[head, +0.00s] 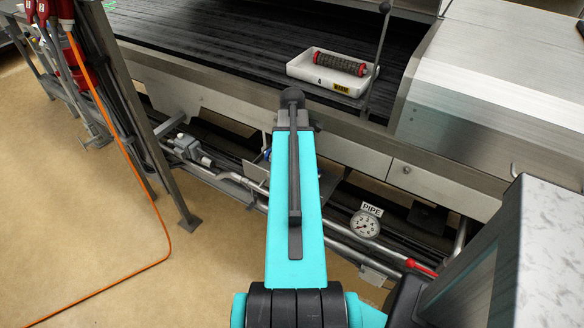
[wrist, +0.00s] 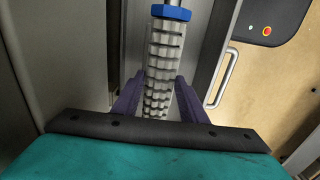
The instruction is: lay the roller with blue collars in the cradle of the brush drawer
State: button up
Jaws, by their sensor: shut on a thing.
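My gripper (wrist: 159,84) shows in the wrist view with its two purple fingers on either side of a pale, ribbed roller (wrist: 164,48). It is shut on this roller. A blue collar (wrist: 171,13) is at the roller's far end, with a metal shaft tip beyond it. The roller's near end is hidden behind the dark gripper body. In the head view my teal arm reaches forward and hides the gripper; a small blue patch shows beside the arm, too small to identify. I cannot make out the brush drawer's cradle for certain in either view.
A white tray (head: 299,71) with a dark, red-collared roller (head: 339,64) stands on the black conveyor (head: 215,40). A gauge (head: 365,224) labelled PIPE and a red lever (head: 421,267) are below. The wrist view shows a bar handle (wrist: 224,78).

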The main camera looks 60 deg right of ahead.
jog(key=shift+f, duration=1.85)
jog(key=shift+f, duration=0.25)
jog(key=o, duration=1.3)
jog(key=shift+a, duration=0.1)
jog(key=shift+a+f, duration=0.1)
jog(key=shift+r, duration=1.05)
jog(key=shift+r+b, duration=0.65)
jog(key=shift+r, duration=4.65)
